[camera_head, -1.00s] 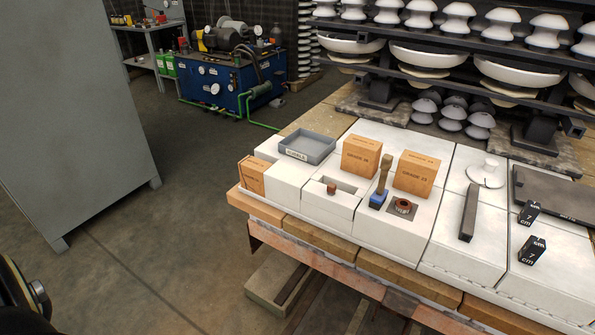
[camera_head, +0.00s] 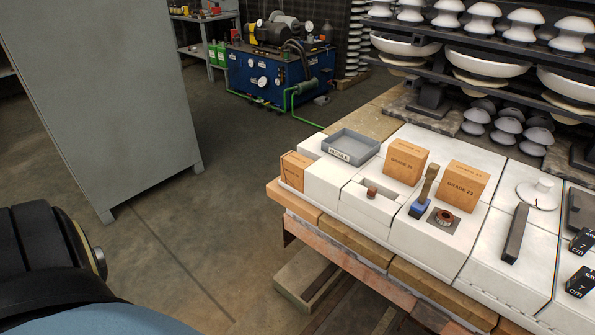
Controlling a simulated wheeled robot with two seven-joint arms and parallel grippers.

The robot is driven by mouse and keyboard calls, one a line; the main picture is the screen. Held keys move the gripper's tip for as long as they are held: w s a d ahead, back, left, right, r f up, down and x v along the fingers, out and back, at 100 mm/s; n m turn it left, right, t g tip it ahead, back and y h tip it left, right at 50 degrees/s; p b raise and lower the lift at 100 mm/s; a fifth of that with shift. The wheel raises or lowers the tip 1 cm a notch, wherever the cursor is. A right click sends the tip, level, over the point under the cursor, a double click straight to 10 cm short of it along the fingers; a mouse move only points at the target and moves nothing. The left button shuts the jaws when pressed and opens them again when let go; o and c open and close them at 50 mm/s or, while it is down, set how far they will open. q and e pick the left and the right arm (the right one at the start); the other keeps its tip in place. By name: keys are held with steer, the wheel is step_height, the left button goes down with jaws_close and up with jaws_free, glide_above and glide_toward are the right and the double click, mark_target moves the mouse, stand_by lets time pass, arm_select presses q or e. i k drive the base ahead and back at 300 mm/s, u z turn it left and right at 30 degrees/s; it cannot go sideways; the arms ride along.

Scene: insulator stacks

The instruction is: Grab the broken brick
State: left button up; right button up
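Orange-brown bricks marked with a grade stand on a white block surface (camera_head: 420,240). One brick (camera_head: 405,160) is upright behind the middle, and a second brick (camera_head: 463,186) is upright to its right. A third brick (camera_head: 295,171) sits at the left front corner of the white blocks. A small reddish-brown piece (camera_head: 372,193) sits in a recess in the white blocks. I cannot tell from this distance which of these is broken. Neither gripper is in view; a dark joint and blue-grey link of mine show at the lower left.
A grey tray labelled RUBBLE (camera_head: 350,147) stands at the back left of the blocks. A grey cabinet (camera_head: 105,90) stands left; floor between is clear.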

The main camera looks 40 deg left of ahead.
mark_target(293, 165)
steer(key=u, duration=2.5)
steer(key=i, duration=4.15)
steer(key=z, duration=2.85)
steer(key=i, duration=2.45)
steer(key=z, duration=0.2)
